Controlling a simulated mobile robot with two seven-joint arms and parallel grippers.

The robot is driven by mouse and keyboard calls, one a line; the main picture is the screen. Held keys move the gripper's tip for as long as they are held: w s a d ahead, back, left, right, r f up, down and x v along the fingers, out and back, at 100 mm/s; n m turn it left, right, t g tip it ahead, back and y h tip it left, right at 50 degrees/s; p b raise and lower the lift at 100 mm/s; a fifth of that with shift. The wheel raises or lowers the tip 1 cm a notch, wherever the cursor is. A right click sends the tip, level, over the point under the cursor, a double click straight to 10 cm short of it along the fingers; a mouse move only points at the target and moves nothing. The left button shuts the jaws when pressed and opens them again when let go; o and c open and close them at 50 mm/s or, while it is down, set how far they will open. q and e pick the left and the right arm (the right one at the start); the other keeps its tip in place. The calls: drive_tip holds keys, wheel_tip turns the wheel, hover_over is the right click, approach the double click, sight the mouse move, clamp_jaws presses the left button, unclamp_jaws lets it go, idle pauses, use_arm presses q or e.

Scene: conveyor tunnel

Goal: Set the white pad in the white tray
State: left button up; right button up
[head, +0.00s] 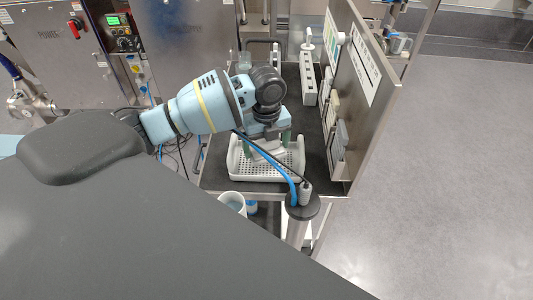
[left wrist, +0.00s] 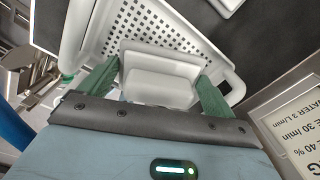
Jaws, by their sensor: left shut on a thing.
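The white pad (left wrist: 160,76) is a pale rounded block between the two green fingers of my left gripper (left wrist: 158,84), which is shut on it. In the left wrist view the perforated white tray (left wrist: 76,35) lies directly behind the pad. In the head view my left gripper (head: 267,147) points down over the tray (head: 264,179), inside its outline. The pad is partly visible below the fingers in the head view (head: 262,153). I cannot tell whether the pad touches the tray floor. My right gripper is not in view.
The tray sits on a dark bench top near its front edge. A steel panel with signs (head: 368,65) stands along the right side. A white slotted holder (head: 308,80) is behind. A white bucket (head: 232,202) and a metal post (head: 297,228) stand in front.

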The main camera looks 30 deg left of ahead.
sight(266, 154)
use_arm(q)
drive_tip(key=shift+f, duration=1.95)
drive_tip(key=shift+f, duration=0.1)
drive_tip(key=o, duration=0.9)
wheel_tip(266, 154, up, 12)
drive_tip(key=shift+r+p, duration=0.1)
drive_tip(key=shift+p, duration=0.2)
